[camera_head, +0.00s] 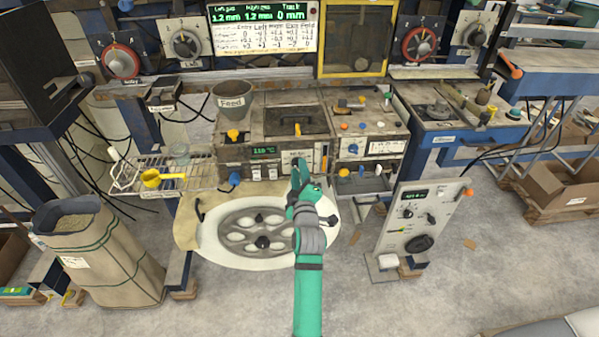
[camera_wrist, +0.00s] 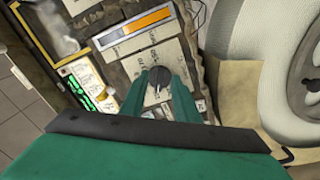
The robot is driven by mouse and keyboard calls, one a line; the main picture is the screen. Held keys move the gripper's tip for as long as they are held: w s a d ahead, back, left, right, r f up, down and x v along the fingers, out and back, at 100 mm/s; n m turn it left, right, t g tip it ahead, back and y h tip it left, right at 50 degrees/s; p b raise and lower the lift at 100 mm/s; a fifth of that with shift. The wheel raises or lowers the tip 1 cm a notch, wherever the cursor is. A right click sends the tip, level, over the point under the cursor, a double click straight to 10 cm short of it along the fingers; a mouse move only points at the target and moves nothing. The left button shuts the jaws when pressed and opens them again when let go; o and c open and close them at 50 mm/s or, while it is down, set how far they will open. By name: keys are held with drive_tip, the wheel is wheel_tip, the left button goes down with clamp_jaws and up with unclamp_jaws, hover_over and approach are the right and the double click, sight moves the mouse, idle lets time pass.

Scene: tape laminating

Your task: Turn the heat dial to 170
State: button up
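The heat dial (camera_wrist: 158,82) is a small dark round knob with a pale pointer mark, seen between my fingertips in the wrist view. My gripper (camera_wrist: 160,95) has its two green fingers on either side of it. I cannot tell whether they touch it. In the head view my gripper (camera_head: 299,172) is in front of the machine's lower front panel and hides the dial. The green heat display (camera_head: 263,151) reads about 110. The same display shows at an angle in the wrist view (camera_wrist: 78,90), too small to read.
A round pale disc (camera_head: 215,240) with a grey spoked centre lies below my gripper. A wire rack (camera_head: 125,178) is to the left, and a tilted control panel (camera_head: 400,240) stands to the right. A Feed bucket (camera_head: 232,101) sits above the machine.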

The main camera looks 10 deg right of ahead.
clamp_jaws()
drive_tip(key=shift+m, duration=0.3)
drive_tip(key=m, duration=2.3)
drive_tip(key=shift+a, duration=0.2)
idle(0.5)
